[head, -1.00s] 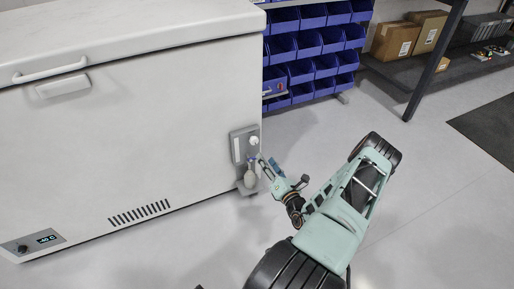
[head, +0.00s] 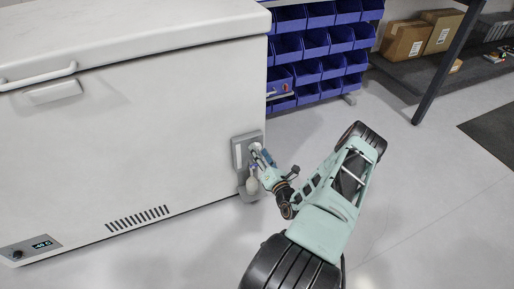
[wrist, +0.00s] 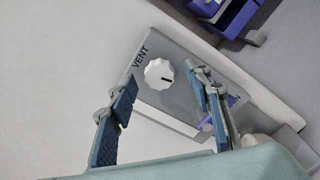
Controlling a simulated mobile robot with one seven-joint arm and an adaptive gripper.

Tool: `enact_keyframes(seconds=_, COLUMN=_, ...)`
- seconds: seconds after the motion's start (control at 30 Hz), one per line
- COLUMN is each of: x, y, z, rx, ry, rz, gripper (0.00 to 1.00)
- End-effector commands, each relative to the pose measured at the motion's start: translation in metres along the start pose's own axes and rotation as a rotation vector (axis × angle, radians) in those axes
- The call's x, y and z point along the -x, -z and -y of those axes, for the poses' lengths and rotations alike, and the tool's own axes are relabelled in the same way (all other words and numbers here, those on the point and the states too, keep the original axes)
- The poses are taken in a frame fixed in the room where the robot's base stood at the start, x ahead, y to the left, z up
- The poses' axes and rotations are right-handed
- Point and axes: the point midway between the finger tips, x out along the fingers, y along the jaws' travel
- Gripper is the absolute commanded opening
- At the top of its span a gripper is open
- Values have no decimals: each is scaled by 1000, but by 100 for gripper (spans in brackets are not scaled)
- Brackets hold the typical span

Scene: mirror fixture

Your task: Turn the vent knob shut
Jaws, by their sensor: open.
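The vent knob (wrist: 158,73) is white and fluted, with a short dark mark pointing right in the wrist view. It sits on a grey panel (wrist: 182,53) lettered VENT, which shows in the head view on the freezer's right end (head: 237,153). My gripper (wrist: 162,84) is open, with one blue-padded finger left of the knob and the other right of it. A gap shows on both sides. I cannot tell how far the fingertips stand from the panel. In the head view the gripper (head: 262,157) partly covers the knob.
A pale bulb (head: 252,184) hangs below the panel, close to my gripper. The white chest freezer (head: 130,130) fills the left. Blue bins (head: 315,42) stand behind it, and a shelf post (head: 440,65) is at the right. The floor at right is clear.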

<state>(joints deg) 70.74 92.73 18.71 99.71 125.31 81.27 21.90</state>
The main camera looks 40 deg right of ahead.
Motion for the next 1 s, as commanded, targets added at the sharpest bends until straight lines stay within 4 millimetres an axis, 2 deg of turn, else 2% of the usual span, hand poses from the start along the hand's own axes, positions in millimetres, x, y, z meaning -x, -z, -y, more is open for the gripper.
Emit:
enact_keyframes(seconds=0.5, x=-2, y=0, z=-1, rx=0, ry=3, rz=3, gripper=46)
enact_keyframes(seconds=0.87, x=-2, y=1, z=-1, rx=0, ry=3, rz=3, gripper=6)
enact_keyframes(seconds=1.0, x=-2, y=0, z=-1, rx=4, ry=3, rz=3, gripper=4)
